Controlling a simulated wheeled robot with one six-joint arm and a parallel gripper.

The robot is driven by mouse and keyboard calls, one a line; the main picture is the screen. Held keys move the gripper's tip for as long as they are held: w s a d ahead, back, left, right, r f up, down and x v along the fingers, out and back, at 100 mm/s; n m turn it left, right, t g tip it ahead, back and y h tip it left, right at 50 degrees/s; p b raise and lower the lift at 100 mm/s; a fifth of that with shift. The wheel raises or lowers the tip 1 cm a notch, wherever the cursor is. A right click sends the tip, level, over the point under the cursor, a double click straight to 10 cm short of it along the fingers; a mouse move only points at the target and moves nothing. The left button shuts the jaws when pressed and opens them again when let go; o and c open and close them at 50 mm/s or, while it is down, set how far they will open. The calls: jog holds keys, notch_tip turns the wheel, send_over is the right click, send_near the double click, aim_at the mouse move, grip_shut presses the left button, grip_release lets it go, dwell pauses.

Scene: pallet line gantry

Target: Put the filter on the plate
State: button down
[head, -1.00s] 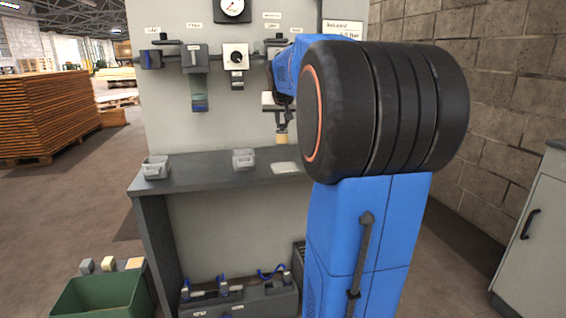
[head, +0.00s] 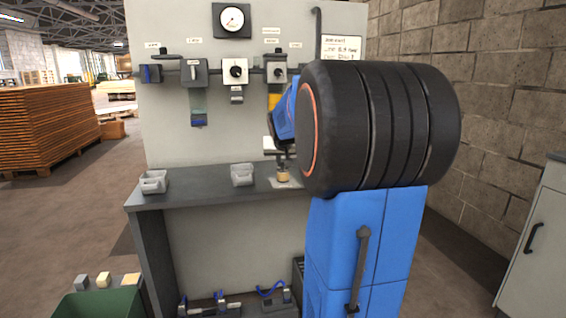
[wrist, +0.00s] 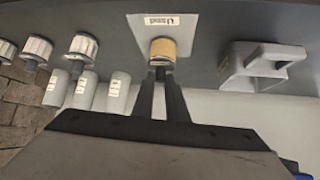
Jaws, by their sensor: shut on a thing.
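The filter is a small tan cylinder (head: 283,177) (wrist: 163,47). My gripper (head: 282,168) is shut on it, and the two dark fingers (wrist: 160,75) reach it from below in the wrist view. The plate is a flat pale square (head: 272,184) on the grey bench; in the wrist view it carries a small printed label (wrist: 187,35). The filter is upright over the plate, at or very near its surface; I cannot tell whether it touches. My arm hides the right part of the bench in the head view.
The back panel holds a gauge (head: 232,20) and several hanging units. A green bin (head: 100,304) stands on the floor at lower left. The bench between the bins is clear.

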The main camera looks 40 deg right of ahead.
jog(key=c, duration=1.7)
grip_release()
jog(key=shift+c, duration=0.2)
jog(key=shift+s+a+r, duration=0.15)
jog(key=shift+a+r, duration=0.05)
jog(key=shift+r, duration=0.1)
jog(key=v, duration=1.1)
jog(key=shift+s+a, duration=0.15)
jog(key=shift+a, duration=0.05)
